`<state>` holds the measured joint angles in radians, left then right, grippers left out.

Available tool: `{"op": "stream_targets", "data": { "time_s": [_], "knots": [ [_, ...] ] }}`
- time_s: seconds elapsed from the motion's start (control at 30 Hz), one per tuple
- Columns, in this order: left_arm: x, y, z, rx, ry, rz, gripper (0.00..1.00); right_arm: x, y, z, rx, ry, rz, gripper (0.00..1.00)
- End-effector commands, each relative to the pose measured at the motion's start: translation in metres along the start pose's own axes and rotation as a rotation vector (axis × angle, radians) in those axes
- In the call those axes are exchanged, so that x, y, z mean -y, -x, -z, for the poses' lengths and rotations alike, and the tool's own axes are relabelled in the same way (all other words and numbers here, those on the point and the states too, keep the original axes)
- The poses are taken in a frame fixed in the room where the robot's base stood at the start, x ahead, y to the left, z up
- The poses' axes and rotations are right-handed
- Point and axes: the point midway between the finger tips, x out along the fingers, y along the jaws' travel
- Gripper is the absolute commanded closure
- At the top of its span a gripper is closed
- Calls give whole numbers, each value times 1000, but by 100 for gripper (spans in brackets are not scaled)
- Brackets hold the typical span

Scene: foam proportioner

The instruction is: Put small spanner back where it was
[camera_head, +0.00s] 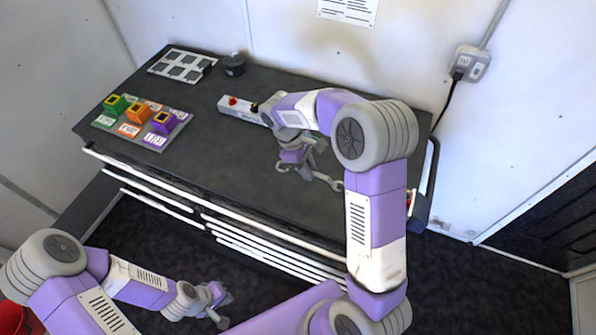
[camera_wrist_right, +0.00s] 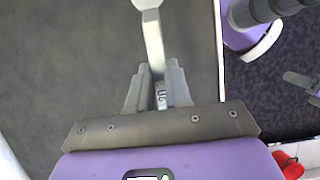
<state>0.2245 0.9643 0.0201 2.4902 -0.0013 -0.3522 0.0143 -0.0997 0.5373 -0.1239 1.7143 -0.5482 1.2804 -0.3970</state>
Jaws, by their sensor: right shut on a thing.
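The small spanner (camera_wrist_right: 154,45) is a grey metal tool. In the right wrist view it stands out from between the two fingers of my right gripper (camera_wrist_right: 158,88), which is shut on its shaft; its far end runs off the top of the picture. In the head view the spanner (camera_head: 328,181) shows at the tip of my right gripper (camera_head: 302,165), over the right part of the dark bench top. I cannot tell whether it touches the top. My left gripper (camera_head: 220,308) is low at the bottom left, away from the bench; its jaws are too small to judge.
The dark bench (camera_head: 230,170) has a tray of green, orange and purple blocks (camera_head: 142,126) at left. A grey panel of squares (camera_head: 182,65), a black round object (camera_head: 234,65) and a pale box with a red knob (camera_head: 240,108) stand at the back. The middle front is clear.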

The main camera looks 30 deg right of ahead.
Motion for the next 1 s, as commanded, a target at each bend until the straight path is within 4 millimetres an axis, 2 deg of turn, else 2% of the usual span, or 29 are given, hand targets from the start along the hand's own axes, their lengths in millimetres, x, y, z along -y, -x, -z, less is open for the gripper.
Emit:
{"op": "stream_targets", "data": {
  "time_s": [0.07,0.3,0.53,0.7,1.0],
  "knots": [
    [0,0,-1,2,1,0,100,-1,-5,1,5,10,-2,100],
    [2,-3,-1,2,1,0,100,-1,-46,17,6,12,-2,100],
    [2,-4,0,1,1,0,100,-1,-63,25,4,10,-3,100],
    [2,-5,0,1,1,0,100,-1,-86,34,6,10,-3,100],
    [2,-5,0,1,0,0,100,-2,-91,37,2,9,-5,100]
  ]
}}
